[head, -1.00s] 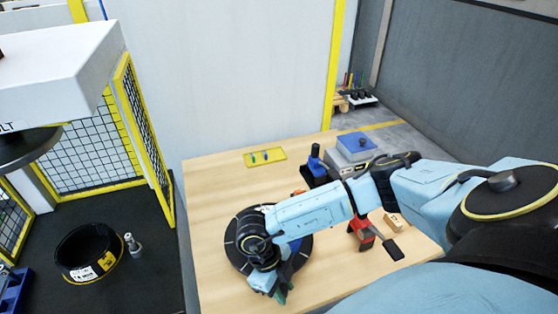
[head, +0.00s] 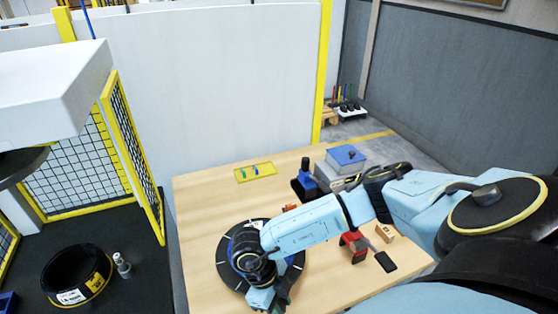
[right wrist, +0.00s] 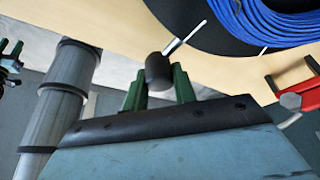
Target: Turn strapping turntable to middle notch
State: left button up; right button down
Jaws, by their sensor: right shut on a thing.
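The strapping turntable (head: 226,266) is a black disc with white marks at the near left of the wooden table in the head view. A blue coil lies on it; the coil (right wrist: 275,22) and the disc (right wrist: 205,30) also show in the right wrist view. My right forearm and wrist hide much of the disc. My right gripper (right wrist: 159,84) has its green fingers shut on a dark rounded knob (right wrist: 158,68) beside the disc's rim, where a thin light rod shows. What seems to be my left gripper (right wrist: 10,60) is cut off at the left edge of the wrist view.
A red tool (head: 353,246) with a black handle and a wooden block (head: 385,233) lie right of the turntable. A blue-topped grey box (head: 346,158) and a yellow tray (head: 255,173) stand farther back. A black ring (head: 77,276) sits on the dark surface at left.

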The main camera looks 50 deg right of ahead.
jog(key=shift+s+d+f, duration=0.15)
jog(key=shift+s+d, duration=0.1)
jog(key=shift+d, duration=0.3)
jog(key=c, duration=1.4)
grip_release()
jog(key=shift+o, duration=1.4)
jog(key=shift+w, duration=0.1)
jog(key=shift+w+a+r, duration=0.1)
jog(key=shift+a+r, duration=0.1)
jog(key=b+v, duration=0.1)
jog(key=v, duration=1.2)
